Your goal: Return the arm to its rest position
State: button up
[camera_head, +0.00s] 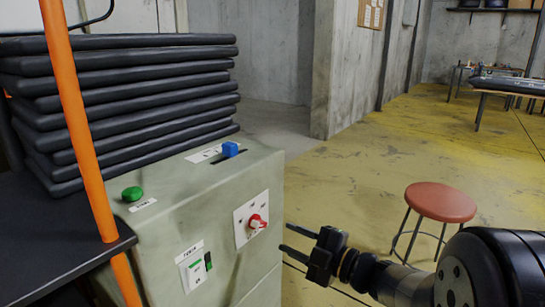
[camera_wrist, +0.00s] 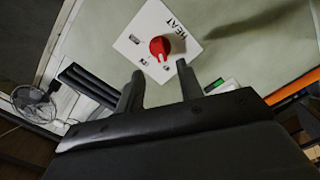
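My gripper (camera_head: 284,237) is at the lower middle of the head view, to the right of the grey-green machine (camera_head: 200,215). Its two fingers are apart with nothing between them, pointing toward the machine's panel. The red knob (camera_head: 257,221) on a white plate is just beyond the fingertips in the head view. In the wrist view, the open fingers (camera_wrist: 161,72) point at the red knob (camera_wrist: 160,47) on the plate marked HEAT. A gap seems to separate the fingertips from the knob. My arm reaches in from the lower right of the head view.
The machine also carries a green button (camera_head: 132,193), a blue slider (camera_head: 230,149) and a dark-green switch (camera_head: 208,261). Stacked black slabs (camera_head: 125,100) and an orange post (camera_head: 75,120) stand left. A red stool (camera_head: 440,202) is right, near my arm. Yellow floor behind is open.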

aim_at(263, 225)
jog(key=b+x, duration=0.1)
jog(key=x, duration=0.4)
jog(key=shift+w+a+f, duration=0.1)
jog(key=shift+a, duration=0.1)
jog(key=shift+b+x, duration=0.35)
jog(key=shift+x, duration=0.5)
